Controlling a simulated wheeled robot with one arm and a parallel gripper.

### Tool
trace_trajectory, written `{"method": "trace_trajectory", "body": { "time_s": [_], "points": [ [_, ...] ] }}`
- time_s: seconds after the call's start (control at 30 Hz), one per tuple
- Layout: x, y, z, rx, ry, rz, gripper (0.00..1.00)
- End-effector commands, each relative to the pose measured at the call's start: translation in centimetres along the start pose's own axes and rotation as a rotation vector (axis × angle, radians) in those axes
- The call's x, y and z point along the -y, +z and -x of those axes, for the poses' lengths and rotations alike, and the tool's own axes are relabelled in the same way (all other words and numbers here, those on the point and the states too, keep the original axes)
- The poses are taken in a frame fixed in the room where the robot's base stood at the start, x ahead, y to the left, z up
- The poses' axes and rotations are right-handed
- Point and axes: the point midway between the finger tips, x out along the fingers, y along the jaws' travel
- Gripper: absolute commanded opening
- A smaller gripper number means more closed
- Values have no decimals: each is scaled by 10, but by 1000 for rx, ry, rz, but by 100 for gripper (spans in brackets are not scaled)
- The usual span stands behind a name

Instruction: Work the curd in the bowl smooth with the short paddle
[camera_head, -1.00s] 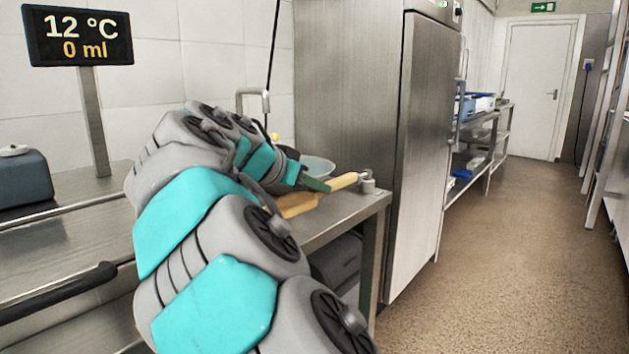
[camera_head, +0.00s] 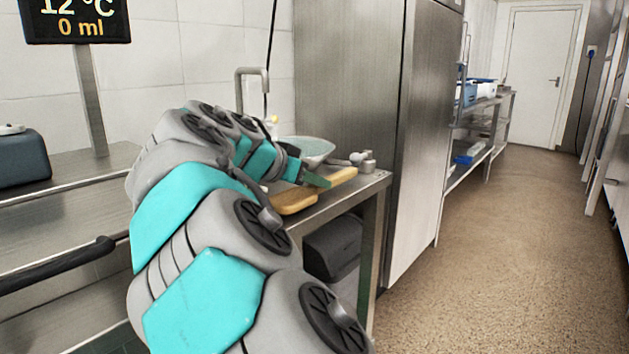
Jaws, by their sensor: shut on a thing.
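My gripper (camera_head: 315,180), with green fingers, is shut at the middle of a pale wooden paddle (camera_head: 292,204). The paddle's wider end is at lower left, partly behind my arm, and its slimmer end points right. It shows at the front edge of the steel table; I cannot tell whether it touches the table. A pale, translucent bowl (camera_head: 318,146) stands behind my gripper, its lower left part hidden by my arm. The curd inside cannot be seen.
Small metal items (camera_head: 367,163) stand at the table's right corner, by a tall steel cabinet (camera_head: 345,80). A dark container (camera_head: 333,245) sits under the table (camera_head: 375,184). A display post (camera_head: 90,105) and grey box (camera_head: 22,160) are left. The floor at right is clear.

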Motion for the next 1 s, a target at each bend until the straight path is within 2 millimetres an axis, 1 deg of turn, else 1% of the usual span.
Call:
{"method": "trace_trajectory", "body": {
  "time_s": [0.8, 0.83, 1.0],
  "points": [
    [0, 10, -5, 0, 0, 0, 0],
    [0, 9, -5, 0, 0, 0, 29],
    [0, 9, -5, 0, 0, 0, 48]
  ]
}}
